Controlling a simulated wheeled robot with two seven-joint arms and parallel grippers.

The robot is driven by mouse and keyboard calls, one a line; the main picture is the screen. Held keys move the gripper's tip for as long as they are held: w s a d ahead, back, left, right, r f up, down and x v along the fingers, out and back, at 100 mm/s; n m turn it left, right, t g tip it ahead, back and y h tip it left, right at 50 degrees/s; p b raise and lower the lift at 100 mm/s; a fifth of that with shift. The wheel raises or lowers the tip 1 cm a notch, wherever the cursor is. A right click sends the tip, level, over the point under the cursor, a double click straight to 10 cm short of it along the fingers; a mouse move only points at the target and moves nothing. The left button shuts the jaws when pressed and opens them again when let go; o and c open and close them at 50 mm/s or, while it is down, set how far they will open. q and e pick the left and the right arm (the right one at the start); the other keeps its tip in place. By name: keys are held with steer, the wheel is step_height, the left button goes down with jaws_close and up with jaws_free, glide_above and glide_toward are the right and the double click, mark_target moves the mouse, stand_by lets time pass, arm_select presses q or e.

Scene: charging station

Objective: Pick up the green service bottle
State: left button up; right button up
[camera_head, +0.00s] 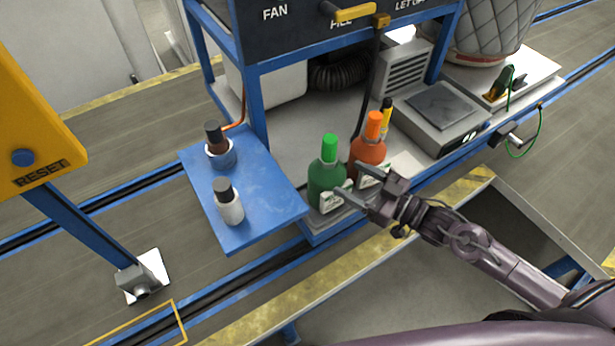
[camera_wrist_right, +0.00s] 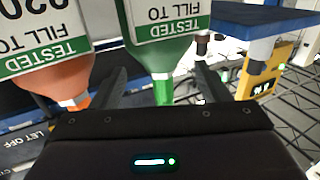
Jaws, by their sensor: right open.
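The green service bottle (camera_head: 325,176) stands upright with a bright green cap on the cart's lower shelf, and a white label partly shows. My right gripper (camera_head: 348,179) is open and empty, its fingers pointing at the front of the bottle. In the right wrist view the green bottle (camera_wrist_right: 166,52) appears upside down, its narrow end between my two fingers (camera_wrist_right: 161,88). I cannot tell whether either finger touches it. My left gripper is not in view.
An orange bottle (camera_head: 368,143) stands close to the right of the green one, near a finger. A grey scale (camera_head: 441,105) stands at right.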

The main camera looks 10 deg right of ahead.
mark_target(337, 170)
steer(key=p+x, duration=0.1)
steer(key=x, duration=0.5)
steer(key=shift+w+r, duration=0.15)
steer(key=shift+w+a, duration=0.35)
steer(key=shift+a, duration=0.05)
jaws_close()
